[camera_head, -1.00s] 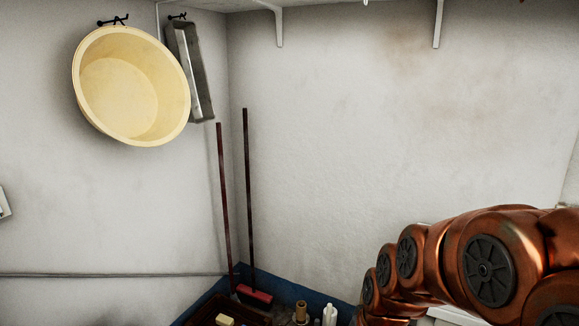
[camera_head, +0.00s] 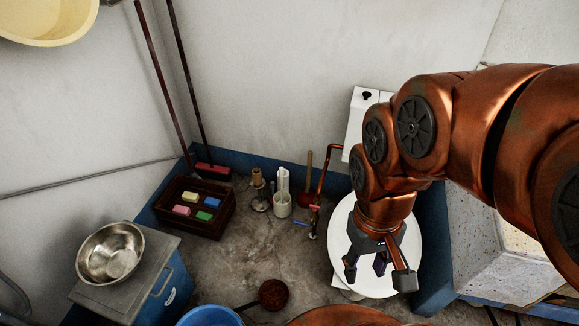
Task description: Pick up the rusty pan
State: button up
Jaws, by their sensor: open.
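The rusty pan (camera_head: 274,293) is a small, round, reddish-brown pan on the grey floor, low in the middle of the head camera view. Its dark handle points left, toward the rim of a blue basin. My gripper (camera_head: 379,275) is open and empty, with its fingers pointing down. In the picture it is up and to the right of the pan, in front of the white toilet lid, and apart from the pan.
A blue basin (camera_head: 209,317) is cut off at the bottom edge. A steel bowl (camera_head: 111,253) sits on a grey-topped blue box (camera_head: 148,283). A dark crate (camera_head: 216,223) holds coloured blocks. The toilet (camera_head: 340,240) and stone trough (camera_head: 510,265) are right. Bare floor lies behind the pan.

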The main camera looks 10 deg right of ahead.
aim_at(273, 294)
jog(key=u, duration=0.15)
jog(key=k, duration=0.95)
jog(key=u, duration=0.85)
jog(key=i, duration=0.5)
